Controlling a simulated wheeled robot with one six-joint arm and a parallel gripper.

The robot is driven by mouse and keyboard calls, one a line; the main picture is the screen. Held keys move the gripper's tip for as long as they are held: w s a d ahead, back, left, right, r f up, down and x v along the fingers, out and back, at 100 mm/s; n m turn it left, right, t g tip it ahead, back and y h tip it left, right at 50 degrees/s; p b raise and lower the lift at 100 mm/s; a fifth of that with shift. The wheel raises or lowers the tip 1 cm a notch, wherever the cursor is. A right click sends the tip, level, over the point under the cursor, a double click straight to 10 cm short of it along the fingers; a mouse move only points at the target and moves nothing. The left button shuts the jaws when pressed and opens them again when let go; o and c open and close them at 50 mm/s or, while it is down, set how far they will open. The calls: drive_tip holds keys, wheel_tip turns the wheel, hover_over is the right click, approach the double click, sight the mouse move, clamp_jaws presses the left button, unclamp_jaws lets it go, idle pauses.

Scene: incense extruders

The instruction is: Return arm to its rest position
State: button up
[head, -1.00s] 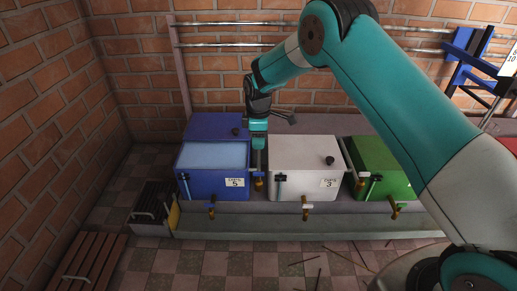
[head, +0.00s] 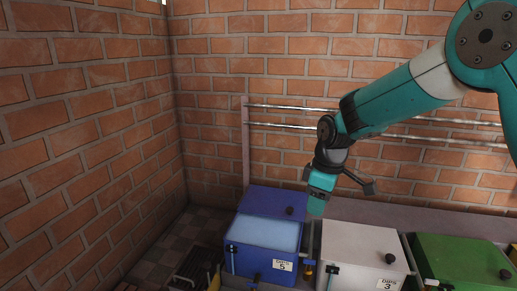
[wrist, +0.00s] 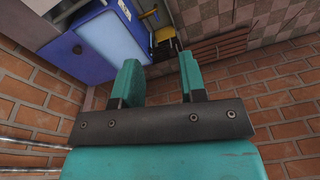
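My gripper (head: 317,206) hangs from my teal arm in the head view, close to the gap between the blue box and the white box. In the wrist view my gripper (wrist: 158,62) shows two teal fingers well apart, with nothing between them. The fingers point down past the blue box.
The blue box (head: 255,262) with a light blue top stands left of the white box (head: 350,248) and green box (head: 465,262). The blue box also shows in the wrist view (wrist: 88,65). Metal rails (head: 285,107) run along the brick wall (head: 100,110).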

drive_tip(key=s+a+r+m+y, duration=0.1)
drive_tip(key=s+r+m, duration=0.3)
drive_tip(key=s, duration=1.1)
drive_tip(key=s+a+r+m+y, duration=0.15)
drive_tip(key=s+r, duration=0.35)
drive_tip(key=s, duration=1)
wheel_tip(320, 180, up, 36)
drive_tip(key=p, duration=3.6)
drive_tip(key=shift+d+r, duration=0.25)
drive_tip(key=shift+d, duration=0.1)
drive_tip(key=shift+o, duration=0.4)
drive_tip(key=shift+w+n, duration=0.1)
drive_tip(key=shift+n, duration=0.15)
